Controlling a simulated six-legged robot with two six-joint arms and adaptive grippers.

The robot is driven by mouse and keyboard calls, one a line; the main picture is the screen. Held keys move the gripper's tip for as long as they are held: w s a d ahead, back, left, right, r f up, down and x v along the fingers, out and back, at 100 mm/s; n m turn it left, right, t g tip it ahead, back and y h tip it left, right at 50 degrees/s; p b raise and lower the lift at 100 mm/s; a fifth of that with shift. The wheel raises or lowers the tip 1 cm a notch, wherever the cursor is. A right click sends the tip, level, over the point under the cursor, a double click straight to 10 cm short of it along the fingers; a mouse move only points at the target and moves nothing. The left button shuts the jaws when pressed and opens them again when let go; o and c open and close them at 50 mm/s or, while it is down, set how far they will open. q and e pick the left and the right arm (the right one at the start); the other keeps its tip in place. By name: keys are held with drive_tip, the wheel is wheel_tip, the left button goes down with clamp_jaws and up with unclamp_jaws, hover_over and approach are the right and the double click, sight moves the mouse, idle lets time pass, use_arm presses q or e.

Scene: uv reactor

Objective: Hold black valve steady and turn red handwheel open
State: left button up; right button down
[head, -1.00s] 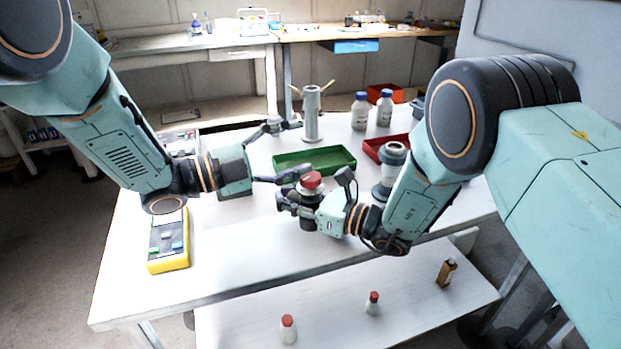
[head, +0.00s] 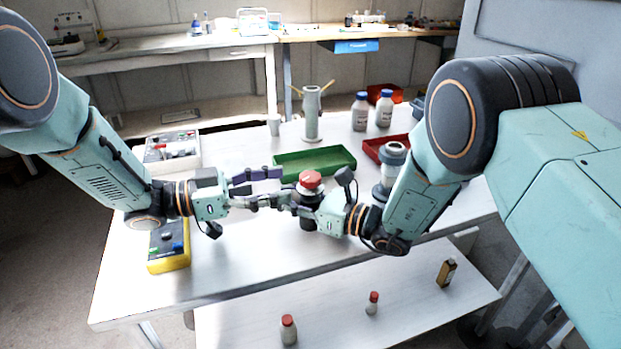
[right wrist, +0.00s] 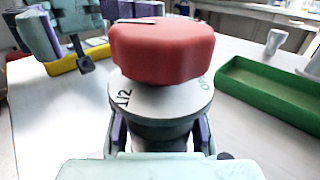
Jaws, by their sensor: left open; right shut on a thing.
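The red handwheel (head: 310,180) sits on top of the upright black valve (head: 307,215) near the middle of the table. In the right wrist view the red handwheel (right wrist: 161,52) fills the upper middle, above a pale disc (right wrist: 160,101) with "1/2" and partly hidden letters. My right gripper (head: 309,212) is shut on the black valve's body below the disc, its fingers at both sides. My left gripper (head: 277,187) is open and empty, just left of the handwheel, fingers pointing toward it. It also shows at the upper left of the right wrist view.
A green tray (head: 315,164) lies just behind the valve. A yellow-edged device (head: 170,245) is at the left, with a white control box (head: 172,150) behind it. White bottles (head: 361,112), a grey stand (head: 311,115) and a red tray (head: 372,147) stand farther back. The front tabletop is clear.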

sight(310, 176)
use_arm(q)
drive_tip(key=x, duration=0.7)
drive_tip(key=c, duration=1.2)
drive_tip(key=shift+t, duration=0.3)
